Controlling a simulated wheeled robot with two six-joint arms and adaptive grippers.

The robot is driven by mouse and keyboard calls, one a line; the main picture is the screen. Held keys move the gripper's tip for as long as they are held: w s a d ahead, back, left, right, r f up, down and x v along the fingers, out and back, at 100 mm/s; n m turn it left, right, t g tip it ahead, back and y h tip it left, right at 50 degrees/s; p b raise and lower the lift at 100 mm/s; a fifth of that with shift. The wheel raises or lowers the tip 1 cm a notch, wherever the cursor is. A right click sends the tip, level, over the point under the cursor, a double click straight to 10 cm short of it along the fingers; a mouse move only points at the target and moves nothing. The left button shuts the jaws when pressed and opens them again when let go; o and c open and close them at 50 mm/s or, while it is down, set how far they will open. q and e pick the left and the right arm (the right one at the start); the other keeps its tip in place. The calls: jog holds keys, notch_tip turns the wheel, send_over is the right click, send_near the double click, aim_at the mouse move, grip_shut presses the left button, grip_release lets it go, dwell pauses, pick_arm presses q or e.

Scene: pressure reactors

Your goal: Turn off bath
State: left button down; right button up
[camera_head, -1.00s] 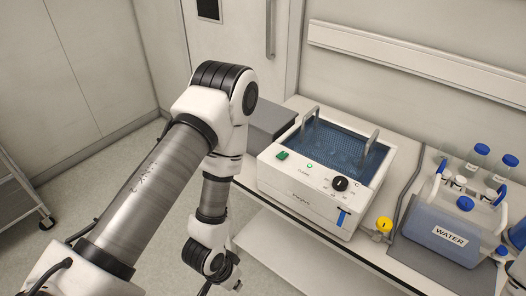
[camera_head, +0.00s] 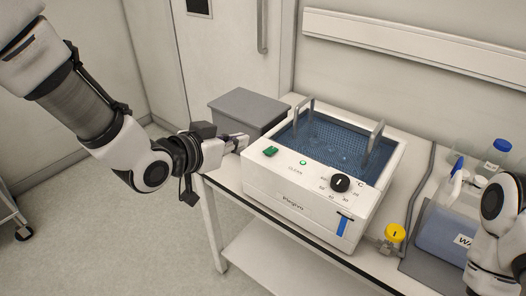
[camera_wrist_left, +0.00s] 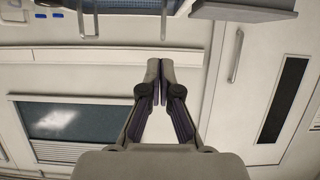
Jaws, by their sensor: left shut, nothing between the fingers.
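The bath (camera_head: 290,205) is a white box with a blue water basin and metal handles, standing on the bench. Its front panel carries a green switch (camera_head: 270,151) at the left, a lit green lamp (camera_head: 303,162) and a black dial (camera_head: 340,183). My left gripper (camera_head: 243,141) is shut and empty, just left of the bath's left end and close to the green switch, apart from it as far as I can tell. In the left wrist view its fingertips (camera_wrist_left: 160,62) meet. My right arm shows at the right edge; its gripper is out of view.
A grey box (camera_head: 248,107) stands behind my left gripper on the bench. Right of the bath are a yellow-topped valve (camera_head: 395,233), a hose and a blue water container (camera_head: 438,232), partly hidden by my right arm. A blue-capped bottle (camera_head: 497,152) stands behind.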

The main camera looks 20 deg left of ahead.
pick_arm(q)
jog(key=p, duration=0.2)
send_over(264, 161)
notch_tip(264, 161, down, 4)
jog(key=shift+w+d+r, duration=0.1)
jog(key=shift+w+r, duration=0.05)
jog(key=shift+r, duration=0.05)
notch_tip(264, 161, down, 3)
jog(key=shift+r, duration=0.1)
jog(key=shift+f, duration=0.7)
jog(key=shift+s, duration=0.2)
